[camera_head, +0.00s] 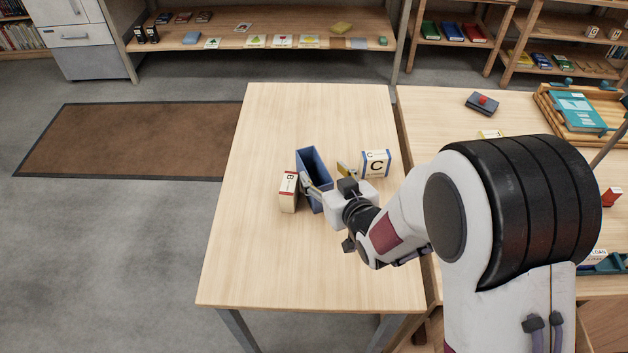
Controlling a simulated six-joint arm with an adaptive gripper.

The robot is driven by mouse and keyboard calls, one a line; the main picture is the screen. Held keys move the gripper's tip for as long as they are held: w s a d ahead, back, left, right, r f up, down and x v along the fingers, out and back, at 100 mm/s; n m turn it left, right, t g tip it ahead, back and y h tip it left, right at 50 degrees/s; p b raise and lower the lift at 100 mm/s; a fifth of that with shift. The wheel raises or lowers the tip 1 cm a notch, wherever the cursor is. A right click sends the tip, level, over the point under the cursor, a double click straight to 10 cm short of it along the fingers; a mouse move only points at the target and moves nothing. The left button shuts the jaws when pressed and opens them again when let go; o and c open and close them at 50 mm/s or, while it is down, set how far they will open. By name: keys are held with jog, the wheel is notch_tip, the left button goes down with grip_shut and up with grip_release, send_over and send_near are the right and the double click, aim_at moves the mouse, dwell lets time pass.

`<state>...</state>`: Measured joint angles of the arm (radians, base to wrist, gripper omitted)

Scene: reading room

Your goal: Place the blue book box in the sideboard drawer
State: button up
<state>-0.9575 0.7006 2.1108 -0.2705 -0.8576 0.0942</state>
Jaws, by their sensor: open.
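The blue book box (314,163) stands upright and open-topped on the pale wooden table, between a letter B block and a letter C block. It looks empty from this angle. My gripper (325,179) is open at the box's right side, with one finger at or over its near part and the other to its right. The arm hides part of the box's near right side, and I cannot tell whether the finger touches it. A grey-white cabinet with a closed drawer (76,37) stands at the back left; I cannot tell whether it is the sideboard.
The B block (289,191) stands close to the box's left side. The C block (376,163) stands to the right, near my gripper. The table (270,265) is clear at front and back. A second table (430,115) adjoins on the right, and shelves (265,30) stand behind.

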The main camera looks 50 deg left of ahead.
jog(key=shift+w+a+f, duration=0.1)
jog(key=shift+a+f, duration=0.1)
jog(key=shift+a, duration=0.15)
jog(key=shift+a, duration=0.1)
jog(key=shift+s+x, duration=0.15)
jog(key=shift+x, duration=1.1)
jog(key=shift+s+x, duration=0.15)
jog(key=shift+x, duration=1.1)
jog(key=shift+f, duration=0.2)
grip_shut()
jog(key=shift+r, duration=0.1)
notch_tip(320, 180, up, 10)
